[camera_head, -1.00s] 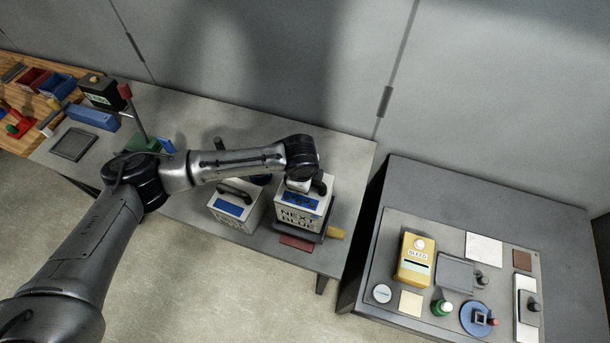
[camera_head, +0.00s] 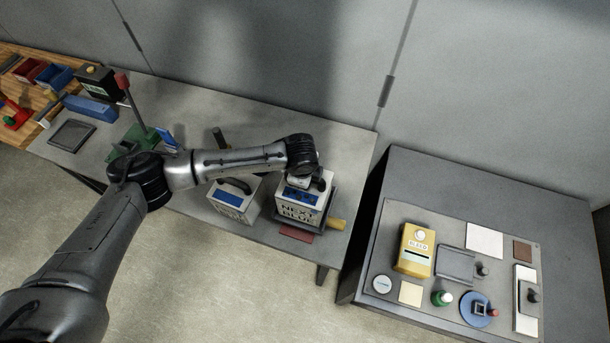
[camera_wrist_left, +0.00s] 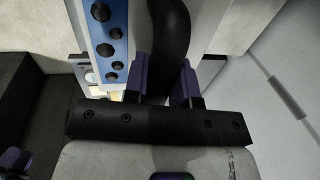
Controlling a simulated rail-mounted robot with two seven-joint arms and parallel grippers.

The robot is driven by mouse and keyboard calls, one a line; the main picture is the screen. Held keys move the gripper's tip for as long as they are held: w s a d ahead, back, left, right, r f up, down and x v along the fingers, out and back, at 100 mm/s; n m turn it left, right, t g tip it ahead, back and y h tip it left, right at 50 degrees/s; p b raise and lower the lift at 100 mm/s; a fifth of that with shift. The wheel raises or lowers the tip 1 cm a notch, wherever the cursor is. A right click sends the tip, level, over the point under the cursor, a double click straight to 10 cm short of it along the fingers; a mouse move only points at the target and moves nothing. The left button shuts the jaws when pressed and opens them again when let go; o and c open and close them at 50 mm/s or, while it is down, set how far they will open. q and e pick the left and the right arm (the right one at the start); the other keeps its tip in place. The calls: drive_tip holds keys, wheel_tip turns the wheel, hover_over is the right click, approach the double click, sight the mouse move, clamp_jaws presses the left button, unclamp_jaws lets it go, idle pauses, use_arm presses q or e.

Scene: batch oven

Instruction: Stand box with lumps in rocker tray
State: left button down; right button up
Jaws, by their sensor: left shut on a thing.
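The box with lumps (camera_head: 303,213) is pale, with "NEXT BLUE" lettering on its front and a blue panel with dark marks on top. In the left wrist view the blue strip (camera_wrist_left: 110,45) carries dark round lumps. My left gripper (camera_wrist_left: 166,85) is shut on the box's black curved handle, from above. The box looks upright at the dark rocker tray (camera_head: 331,207), whose edge shows at its right, by a yellow knob (camera_head: 337,225). Whether the box's underside touches the tray is hidden. My right gripper is not in view.
A similar box (camera_head: 233,206) with a plain blue panel and black handle stands close at the left. A red plate (camera_head: 297,233) lies in front of the tray. A green stand (camera_head: 133,142) is further left. The right table holds a panel with a yellow box (camera_head: 415,250).

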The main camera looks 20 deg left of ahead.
use_arm(q)
drive_tip(key=shift+w+f, duration=0.1)
drive_tip(key=shift+f, duration=0.3)
idle(0.8)
drive_tip(key=c, duration=1.1)
unclamp_jaws()
drive_tip(key=shift+o, duration=1.3)
drive_tip(key=shift+f, duration=0.3)
drive_tip(key=s+r+p, duration=0.2)
drive_tip(key=r+p, duration=0.2)
drive_tip(key=r, duration=1.5)
drive_tip(key=s+r+p, duration=0.3)
drive_tip(key=r+p, duration=0.1)
drive_tip(key=r, duration=1.5)
drive_tip(key=shift+s+r+p, duration=0.15)
drive_tip(key=shift+r+p, duration=0.1)
drive_tip(key=shift+p, duration=0.1)
drive_tip(key=shift+d+f, duration=0.1)
